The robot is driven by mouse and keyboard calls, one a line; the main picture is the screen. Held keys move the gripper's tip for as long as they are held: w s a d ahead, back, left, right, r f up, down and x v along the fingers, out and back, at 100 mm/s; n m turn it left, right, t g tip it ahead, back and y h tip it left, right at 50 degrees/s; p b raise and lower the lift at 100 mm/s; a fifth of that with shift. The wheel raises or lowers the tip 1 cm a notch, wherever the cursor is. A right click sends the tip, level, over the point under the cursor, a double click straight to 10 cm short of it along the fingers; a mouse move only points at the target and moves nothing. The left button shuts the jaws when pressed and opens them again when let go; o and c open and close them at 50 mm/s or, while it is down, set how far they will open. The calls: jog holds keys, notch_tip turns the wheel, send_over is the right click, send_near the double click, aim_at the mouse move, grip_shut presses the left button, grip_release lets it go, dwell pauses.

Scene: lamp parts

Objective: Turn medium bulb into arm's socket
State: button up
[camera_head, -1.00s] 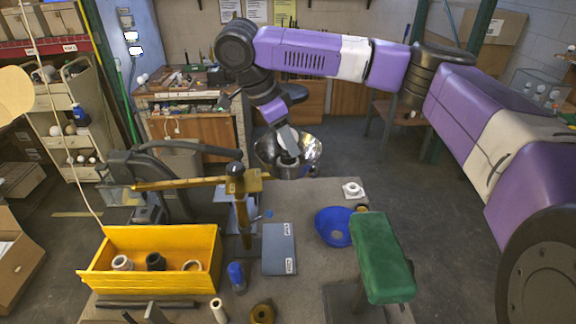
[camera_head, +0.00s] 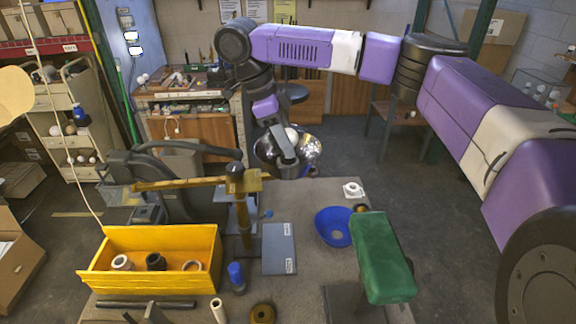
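My gripper (camera_head: 286,150) points down at the far edge of the workbench, in front of the shiny silver bowl-shaped reflector (camera_head: 312,150). A small white rounded thing, which looks like a bulb (camera_head: 292,133), shows right beside the gripper's grey finger, over the reflector. The finger hides part of it, so I cannot tell whether it is gripped or sits in a socket. The fingertips are too small and overlapped to show their opening. A brass-coloured horizontal arm (camera_head: 190,183) on an upright post stands left of the gripper. No socket can be made out clearly.
A yellow bin (camera_head: 150,280) with ring-like parts stands front left. A blue bowl (camera_head: 333,228), a grey box (camera_head: 279,250), a white socket-like part (camera_head: 353,190) and a green padded block (camera_head: 382,258) occupy the bench (camera_head: 310,280). The bench's right side drops to open floor.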

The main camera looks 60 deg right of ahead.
jog(key=shift+o, duration=1.2)
jog(key=n+t+h, duration=0.1)
jog(key=n, duration=0.5)
jog(key=shift+t+h, duration=0.4)
jog(key=n+t, duration=0.1)
jog(key=n, duration=0.2)
jog(key=n+t+b, duration=0.1)
jog(key=n, duration=0.2)
jog(key=shift+s+f+h, duration=0.1)
jog(key=shift+h, duration=0.2)
jog(key=shift+n+t, duration=0.4)
jog(key=shift+n, duration=0.5)
